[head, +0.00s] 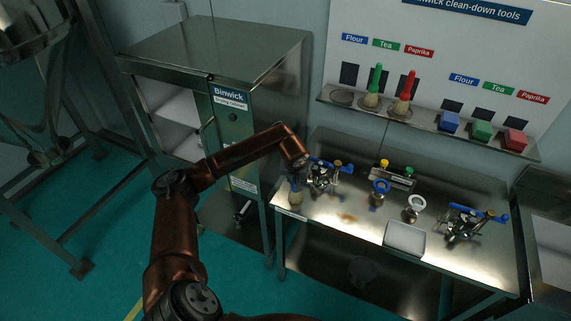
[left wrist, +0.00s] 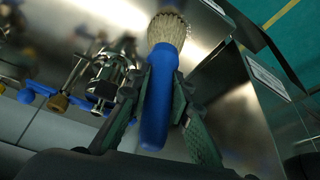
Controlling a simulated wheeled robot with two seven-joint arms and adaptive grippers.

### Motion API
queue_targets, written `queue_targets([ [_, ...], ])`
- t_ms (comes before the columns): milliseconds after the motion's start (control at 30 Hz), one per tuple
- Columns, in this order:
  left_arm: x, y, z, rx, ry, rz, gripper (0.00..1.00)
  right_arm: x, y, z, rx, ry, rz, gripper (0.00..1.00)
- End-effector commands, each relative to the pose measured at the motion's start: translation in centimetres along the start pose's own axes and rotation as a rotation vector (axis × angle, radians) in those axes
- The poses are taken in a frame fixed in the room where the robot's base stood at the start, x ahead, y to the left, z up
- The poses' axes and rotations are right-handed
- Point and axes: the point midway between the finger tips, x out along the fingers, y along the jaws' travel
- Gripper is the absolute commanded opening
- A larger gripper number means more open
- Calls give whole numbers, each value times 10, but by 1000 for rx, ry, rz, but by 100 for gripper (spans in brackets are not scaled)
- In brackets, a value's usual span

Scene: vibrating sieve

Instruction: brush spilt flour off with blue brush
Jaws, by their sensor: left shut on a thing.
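The blue brush (head: 295,196) is at the left end of the steel table (head: 318,213), pale bristles down. My left gripper (head: 297,178) is at its handle. In the left wrist view, my left gripper (left wrist: 160,105) is shut around the blue handle (left wrist: 157,110), with the bristles (left wrist: 168,30) beyond the fingers. I cannot tell whether the bristles touch the table. A faint tan patch (head: 348,217) lies on the table right of the brush; I cannot tell if it is flour. My right gripper is not in view.
Clamp fittings with blue handles (head: 322,175) (head: 465,222) stand at both ends of the table. A tool shelf (head: 430,124) hangs behind; a cabinet (head: 235,120) stands left.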

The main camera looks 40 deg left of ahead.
Motion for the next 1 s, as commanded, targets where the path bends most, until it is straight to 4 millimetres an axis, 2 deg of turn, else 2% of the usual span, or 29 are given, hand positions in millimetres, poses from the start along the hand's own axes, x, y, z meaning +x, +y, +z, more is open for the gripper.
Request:
queue_targets([
  [500,9,-40,-18,2,-1,-2,0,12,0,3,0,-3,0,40],
  [567,1,-40,-20,2,0,-1,0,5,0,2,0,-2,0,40],
  [600,-12,-40,-26,1,5,1,0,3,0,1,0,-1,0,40],
  [633,-16,-40,-27,1,3,1,0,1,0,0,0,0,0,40],
  [1000,-46,-49,-37,-10,1,-4,0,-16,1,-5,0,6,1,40],
])
